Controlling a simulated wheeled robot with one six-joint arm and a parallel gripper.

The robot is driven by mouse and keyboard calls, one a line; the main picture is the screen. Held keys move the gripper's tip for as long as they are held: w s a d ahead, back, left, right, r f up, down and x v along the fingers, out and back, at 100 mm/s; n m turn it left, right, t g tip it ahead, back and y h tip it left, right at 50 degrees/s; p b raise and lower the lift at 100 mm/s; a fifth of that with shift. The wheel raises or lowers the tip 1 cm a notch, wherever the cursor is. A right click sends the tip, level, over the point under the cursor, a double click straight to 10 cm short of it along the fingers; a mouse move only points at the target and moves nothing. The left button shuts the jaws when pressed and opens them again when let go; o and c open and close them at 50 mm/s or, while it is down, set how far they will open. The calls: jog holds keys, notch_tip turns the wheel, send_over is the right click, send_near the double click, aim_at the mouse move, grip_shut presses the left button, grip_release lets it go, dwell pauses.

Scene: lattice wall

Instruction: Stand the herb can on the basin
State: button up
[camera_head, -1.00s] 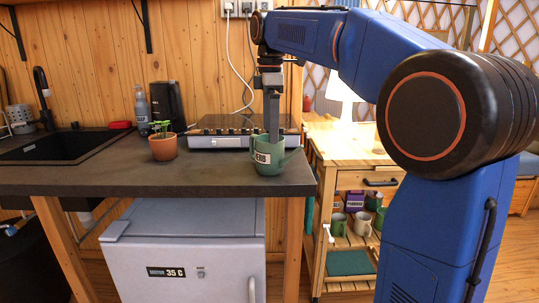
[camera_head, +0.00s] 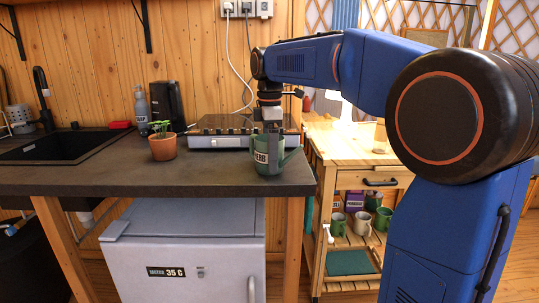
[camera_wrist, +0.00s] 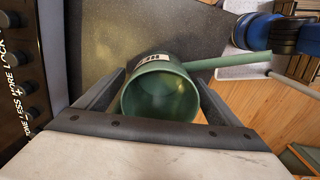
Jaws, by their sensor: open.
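The herb can (camera_head: 268,158) is a green can with a white label ending in "ERB". It stands upright near the right front corner of the dark counter. In the wrist view the can (camera_wrist: 160,97) shows its open, empty-looking inside and a long green spout to the right. My gripper (camera_head: 270,140) points down at the can. In the wrist view my gripper (camera_wrist: 150,92) is open, with one finger on each side of the can; contact cannot be told. The basin (camera_head: 55,147) is a black sink set in the counter at the left.
A potted seedling (camera_head: 163,146) stands on the counter between basin and can. A stove (camera_head: 232,133) is behind the can. A bottle (camera_head: 142,107), a black container (camera_head: 167,103) and a red item (camera_head: 120,125) stand at the back. Front-left counter is clear.

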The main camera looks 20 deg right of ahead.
jog(key=c, duration=1.4)
jog(key=shift+r, duration=0.1)
